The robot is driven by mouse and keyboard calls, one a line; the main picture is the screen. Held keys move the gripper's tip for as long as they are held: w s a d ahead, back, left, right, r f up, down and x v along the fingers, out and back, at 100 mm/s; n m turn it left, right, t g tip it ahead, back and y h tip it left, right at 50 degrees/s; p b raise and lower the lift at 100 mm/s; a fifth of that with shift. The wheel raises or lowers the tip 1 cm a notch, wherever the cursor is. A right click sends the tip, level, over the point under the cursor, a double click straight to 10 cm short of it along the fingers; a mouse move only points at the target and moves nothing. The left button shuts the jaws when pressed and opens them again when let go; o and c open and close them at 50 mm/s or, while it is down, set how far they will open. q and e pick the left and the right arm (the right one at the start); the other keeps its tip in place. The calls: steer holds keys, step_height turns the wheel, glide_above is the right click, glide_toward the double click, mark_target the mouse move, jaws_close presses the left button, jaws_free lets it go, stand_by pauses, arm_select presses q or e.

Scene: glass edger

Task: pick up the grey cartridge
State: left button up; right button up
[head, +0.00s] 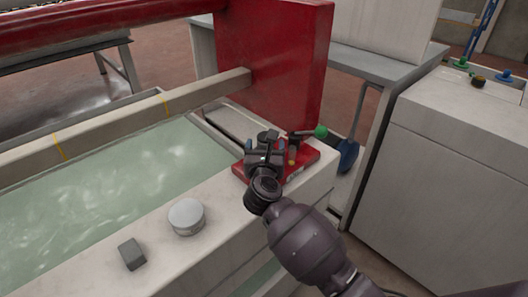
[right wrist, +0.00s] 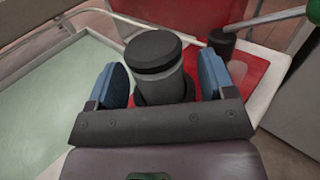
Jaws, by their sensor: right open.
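The grey cartridge (right wrist: 160,78), an upright grey cylinder with a black cap, stands between the blue finger pads of my right gripper in the right wrist view. In the head view only its dark top (head: 268,136) shows past the gripper. My right gripper (head: 265,147) is open, with one finger on each side of the cartridge. I cannot tell whether either pad touches it. The cartridge stands at a red base plate (head: 304,158) on the corner of the pale ledge; its lower end is hidden by the gripper. My left gripper is not in view.
A lever with a green knob (head: 321,131) rises beside the cartridge. A round grey lid (head: 186,216) and a small grey block (head: 132,254) lie on the ledge. A trough of greenish water (head: 100,195) lies left. A red upright panel (head: 280,65) stands behind; a white cabinet (head: 455,160) right.

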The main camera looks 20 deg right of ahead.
steer(key=shift+w+d, duration=0.15)
steer(key=shift+w, duration=0.1)
steer(key=shift+r, duration=0.1)
steer(key=c, duration=1)
